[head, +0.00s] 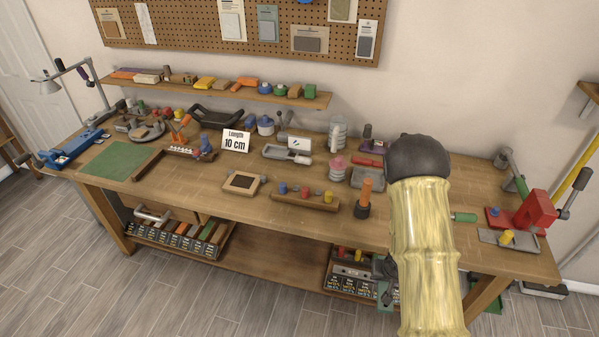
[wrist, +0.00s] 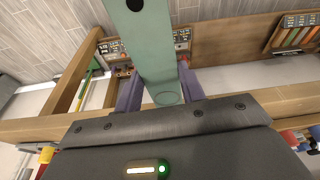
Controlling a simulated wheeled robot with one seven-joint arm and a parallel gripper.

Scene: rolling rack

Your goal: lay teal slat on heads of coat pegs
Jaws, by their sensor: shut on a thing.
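The teal slat (wrist: 155,45) runs up and away from my gripper (wrist: 161,88) in the wrist view. It is flat, with a dark hole near its far end and a round mark near the fingers. The two purple fingers are shut on its near end, one on each side. In the head view my arm hides most of the gripper; a small green-teal piece (head: 385,294), probably the slat, shows beside it in front of the bench.
The workbench (head: 230,190) is crowded with tools and small blocks. The floor in front is clear.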

